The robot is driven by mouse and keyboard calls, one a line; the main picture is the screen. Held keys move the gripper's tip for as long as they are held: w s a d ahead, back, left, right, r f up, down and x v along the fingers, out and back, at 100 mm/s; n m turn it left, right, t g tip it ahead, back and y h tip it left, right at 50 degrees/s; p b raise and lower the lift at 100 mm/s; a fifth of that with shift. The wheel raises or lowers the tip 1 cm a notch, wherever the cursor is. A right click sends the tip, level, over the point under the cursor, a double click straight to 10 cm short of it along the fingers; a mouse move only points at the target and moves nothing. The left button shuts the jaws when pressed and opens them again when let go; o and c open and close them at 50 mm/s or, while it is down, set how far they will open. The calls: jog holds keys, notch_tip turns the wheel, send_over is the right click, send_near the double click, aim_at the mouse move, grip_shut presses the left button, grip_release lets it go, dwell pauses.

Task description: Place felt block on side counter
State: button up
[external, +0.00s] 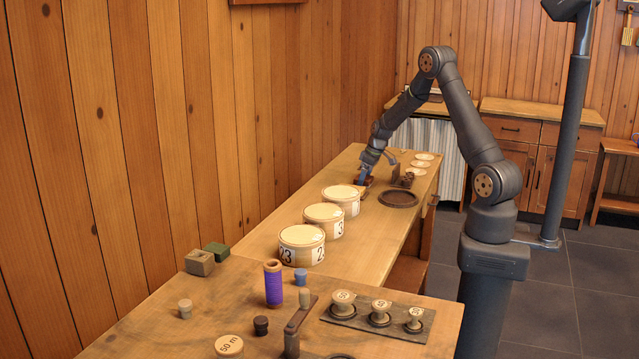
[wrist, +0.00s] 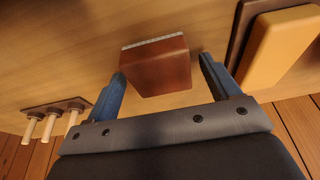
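A red-brown block with a pale grey, felt-like strip along one edge (wrist: 155,72) lies on the wooden bench, in the wrist view between my two blue fingers. My gripper (wrist: 162,66) is open around it, with a gap at the right finger; whether the left finger touches it I cannot tell. In the external view my gripper (external: 362,178) is low over the far part of the long bench, and the block is mostly hidden there. A wooden counter with drawers and doors (external: 540,112), likely the side counter, stands against the back wall.
A yellow block (wrist: 280,48) on a dark base lies right of my gripper in the wrist view; pale pegs (wrist: 50,125) stand left. A dark round tray (external: 398,199) and lidded drums (external: 302,245) are on the bench. The visible counter top looks mostly clear.

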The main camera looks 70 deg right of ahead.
jog(key=v, duration=1.2)
jog(key=shift+r, duration=0.15)
jog(key=x, duration=1.2)
jog(key=shift+w+r, duration=0.1)
jog(key=shift+r, duration=1.15)
jog(key=shift+f, duration=0.1)
